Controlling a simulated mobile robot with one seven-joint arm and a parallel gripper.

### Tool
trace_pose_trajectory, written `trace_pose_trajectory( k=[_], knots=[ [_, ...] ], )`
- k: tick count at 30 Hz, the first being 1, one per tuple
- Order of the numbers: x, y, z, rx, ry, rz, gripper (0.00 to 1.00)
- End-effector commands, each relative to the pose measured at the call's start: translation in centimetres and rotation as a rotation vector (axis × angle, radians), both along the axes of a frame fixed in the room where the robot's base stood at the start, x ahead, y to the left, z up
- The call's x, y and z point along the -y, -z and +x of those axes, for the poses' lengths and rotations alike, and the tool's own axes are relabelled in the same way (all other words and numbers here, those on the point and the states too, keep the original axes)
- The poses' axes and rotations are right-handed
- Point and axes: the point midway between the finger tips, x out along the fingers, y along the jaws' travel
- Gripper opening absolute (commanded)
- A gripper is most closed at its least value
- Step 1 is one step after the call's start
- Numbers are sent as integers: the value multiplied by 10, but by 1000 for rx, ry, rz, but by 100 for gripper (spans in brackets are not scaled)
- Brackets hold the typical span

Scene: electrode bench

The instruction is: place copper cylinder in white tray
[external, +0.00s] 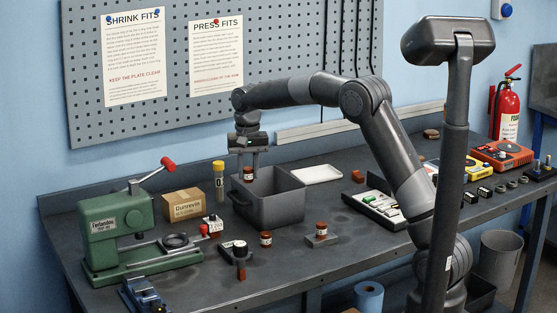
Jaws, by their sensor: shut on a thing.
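My gripper (247,176) points down at the left end of the grey open bin (268,208). It is shut on a small copper-brown cylinder (248,172) with a pale band, held between the fingers. The cylinder appears at about the height of the bin's rim; I cannot tell whether it is over the bin or just behind its wall. The shallow white tray (318,174) lies behind and to the right of the bin, and looks empty. Two similar brown pieces with pale bands stand in front: one (266,239) on the bench, one (322,230) on a small grey base.
A green press (118,232) with a red-knobbed lever stands at left. A cardboard box (183,204), a yellow-capped tube (219,180) and a small white bottle (213,223) are left of the bin.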

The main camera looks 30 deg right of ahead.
Motion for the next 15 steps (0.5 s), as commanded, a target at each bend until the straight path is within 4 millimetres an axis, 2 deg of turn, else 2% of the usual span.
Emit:
trace_pose_trajectory(
  k=[1,6,10,15],
  knots=[
    [27,-1,14,1,35,1,0],
    [114,-5,47,2,133,0,0],
    [183,-7,62,1,207,0,0],
    [272,-9,71,2,295,-1,0]
  ],
)
